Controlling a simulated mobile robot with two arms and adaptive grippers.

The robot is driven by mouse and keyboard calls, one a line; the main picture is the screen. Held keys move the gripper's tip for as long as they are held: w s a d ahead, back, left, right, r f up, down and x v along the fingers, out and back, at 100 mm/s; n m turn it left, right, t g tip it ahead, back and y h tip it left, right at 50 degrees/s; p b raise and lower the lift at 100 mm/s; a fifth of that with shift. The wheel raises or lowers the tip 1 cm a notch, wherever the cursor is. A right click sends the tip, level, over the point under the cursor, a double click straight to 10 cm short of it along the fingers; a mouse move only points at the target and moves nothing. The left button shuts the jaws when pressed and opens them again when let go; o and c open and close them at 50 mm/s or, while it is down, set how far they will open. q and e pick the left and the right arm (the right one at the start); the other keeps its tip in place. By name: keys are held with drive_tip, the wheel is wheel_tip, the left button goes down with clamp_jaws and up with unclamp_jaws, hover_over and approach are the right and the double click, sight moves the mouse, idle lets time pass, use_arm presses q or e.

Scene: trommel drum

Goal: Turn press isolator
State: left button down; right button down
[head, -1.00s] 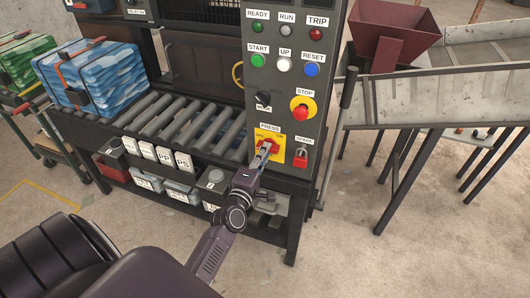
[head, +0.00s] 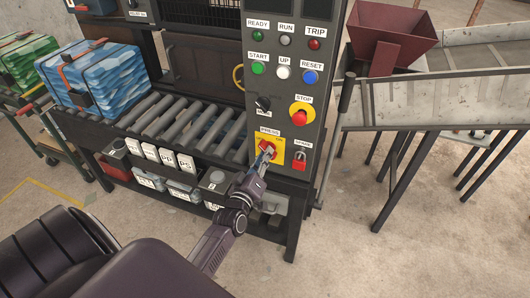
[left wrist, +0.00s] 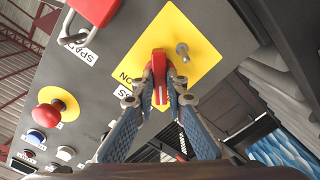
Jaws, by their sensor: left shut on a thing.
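The press isolator has a yellow plate (head: 279,143) low on the grey control panel, with a red handle (head: 266,147) on it, under the PRESS label. My left gripper (head: 265,154) is at the handle, shut on it, and partly hides it. In the left wrist view the red handle (left wrist: 159,65) stands between the two fingertips (left wrist: 157,88) in front of the yellow plate (left wrist: 196,45). An ON marking shows beside the plate's handle; the handle's exact angle is hard to tell in the head view. My right gripper is not in view.
A red padlock (head: 300,160) hangs just right of the isolator. The red stop button (head: 300,117) and a black selector (head: 263,104) sit above. A roller conveyor (head: 195,120) lies left of the panel. A grey lever (head: 345,90) stands along its right side.

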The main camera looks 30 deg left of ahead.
use_arm(q)
drive_tip(key=m+p, duration=0.1)
drive_tip(key=m, duration=0.3)
drive_tip(key=shift+m, duration=0.3)
drive_tip(key=shift+m+p, duration=0.65)
drive_tip(key=shift+m, duration=1.65)
drive_tip(key=c, duration=2.2)
unclamp_jaws()
drive_tip(key=shift+s, duration=0.1)
drive_tip(key=v, duration=1.2)
